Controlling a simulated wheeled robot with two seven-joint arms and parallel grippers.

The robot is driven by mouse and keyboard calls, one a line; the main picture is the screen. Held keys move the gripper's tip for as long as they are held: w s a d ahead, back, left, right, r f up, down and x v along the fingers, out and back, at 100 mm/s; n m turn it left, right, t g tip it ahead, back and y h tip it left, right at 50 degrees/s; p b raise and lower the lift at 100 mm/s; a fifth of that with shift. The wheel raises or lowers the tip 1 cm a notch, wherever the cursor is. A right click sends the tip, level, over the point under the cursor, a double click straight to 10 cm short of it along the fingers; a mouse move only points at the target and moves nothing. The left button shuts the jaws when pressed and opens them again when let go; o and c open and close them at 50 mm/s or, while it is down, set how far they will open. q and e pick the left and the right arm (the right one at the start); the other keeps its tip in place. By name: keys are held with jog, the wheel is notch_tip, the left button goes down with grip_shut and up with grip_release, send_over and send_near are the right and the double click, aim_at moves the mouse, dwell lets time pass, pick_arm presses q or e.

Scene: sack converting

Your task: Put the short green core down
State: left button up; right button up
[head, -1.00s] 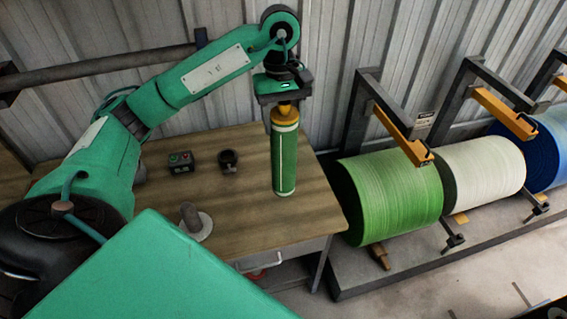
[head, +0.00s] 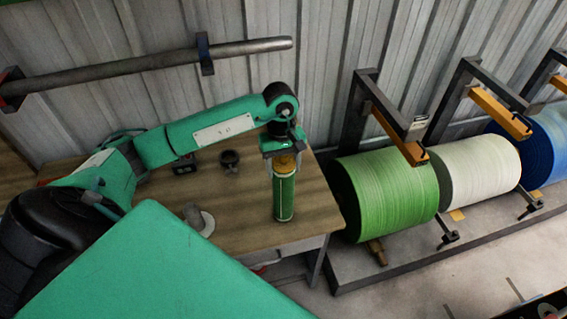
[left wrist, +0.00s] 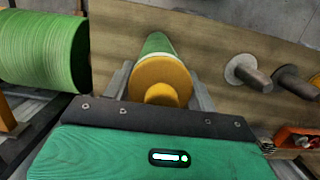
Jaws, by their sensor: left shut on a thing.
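The short green core (head: 284,198) stands upright near the right end of the wooden table (head: 240,228), with a yellow-orange plug at its top. My left gripper (head: 284,163) points down and is shut on the core's upper end. In the left wrist view the yellow end (left wrist: 160,78) sits between the two fingers, with a little of the green tube showing beyond it. The core's foot is at or just above the tabletop; I cannot tell whether it touches. My right gripper is not in view.
Large green (head: 385,195), white (head: 480,172) and blue (head: 548,145) rolls stand on a rack at right. A bar (head: 150,64) juts along the wall.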

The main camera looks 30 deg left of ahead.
pick_arm(q)
jog(key=shift+f, duration=0.2)
jog(key=shift+f+b, duration=0.2)
jog(key=shift+b, duration=0.15)
jog(key=o, duration=1.6)
jog(key=shift+r, duration=0.1)
jog(key=shift+r+p, duration=0.1)
jog(key=shift+p, duration=0.2)
jog(key=shift+r, duration=0.15)
jog(key=r+b, duration=0.1)
jog(key=r, duration=0.2)
jog(key=r+b, duration=0.2)
jog(key=r, duration=0.2)
jog(key=w+a+r+b, duration=0.1)
jog(key=r, duration=0.2)
jog(key=shift+a+r+b, duration=0.1)
jog(key=shift+r+b, duration=0.05)
jog(key=shift+b, duration=0.25)
jog(key=shift+r, duration=0.65)
